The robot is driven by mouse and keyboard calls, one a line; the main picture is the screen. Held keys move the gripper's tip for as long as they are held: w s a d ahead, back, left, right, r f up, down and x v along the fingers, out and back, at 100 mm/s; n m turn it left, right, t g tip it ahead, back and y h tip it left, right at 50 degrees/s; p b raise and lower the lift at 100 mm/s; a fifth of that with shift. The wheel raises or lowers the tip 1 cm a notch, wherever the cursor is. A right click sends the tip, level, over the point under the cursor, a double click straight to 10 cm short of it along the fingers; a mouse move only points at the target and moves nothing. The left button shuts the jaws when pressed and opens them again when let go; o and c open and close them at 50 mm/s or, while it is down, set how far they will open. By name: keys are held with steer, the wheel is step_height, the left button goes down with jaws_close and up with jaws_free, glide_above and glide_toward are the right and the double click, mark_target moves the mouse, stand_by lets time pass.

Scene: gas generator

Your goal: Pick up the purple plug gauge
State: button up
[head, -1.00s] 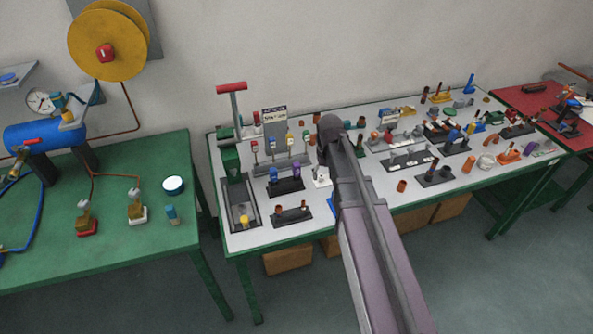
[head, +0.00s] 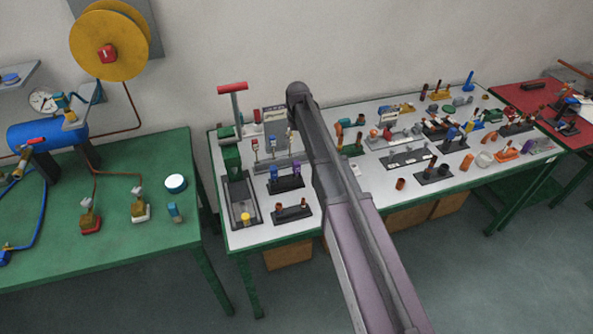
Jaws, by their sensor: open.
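A small purple piece (head: 297,174) stands upright in a black holder (head: 287,187), beside a blue piece (head: 273,173), on the left part of the white table. It looks like a plug gauge, but it is small in this view. Another dark purple upright piece (head: 424,91) stands at the back right of the table, too small to identify.
The white table (head: 255,235) is crowded with holders and small parts. A tall red-topped clamp (head: 232,88) rises at the left, above a grey tray (head: 242,200). A green table (head: 130,245) stands further left, a red one (head: 520,93) at the far right.

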mark_target(296, 168)
steer(key=shift+f, duration=0.1)
step_height(296, 168, down, 8)
steer(key=b, duration=0.8)
steer(key=shift+f+b, duration=0.25)
steer(key=shift+b, duration=0.05)
steer(key=shift+f, duration=0.1)
steer(key=f+b, duration=0.3)
steer(key=shift+s+a, duration=0.2)
steer(key=shift+s, duration=0.1)
steer(key=shift+f+b, duration=0.95)
steer(key=shift+b, duration=0.15)
steer(key=c, duration=1)
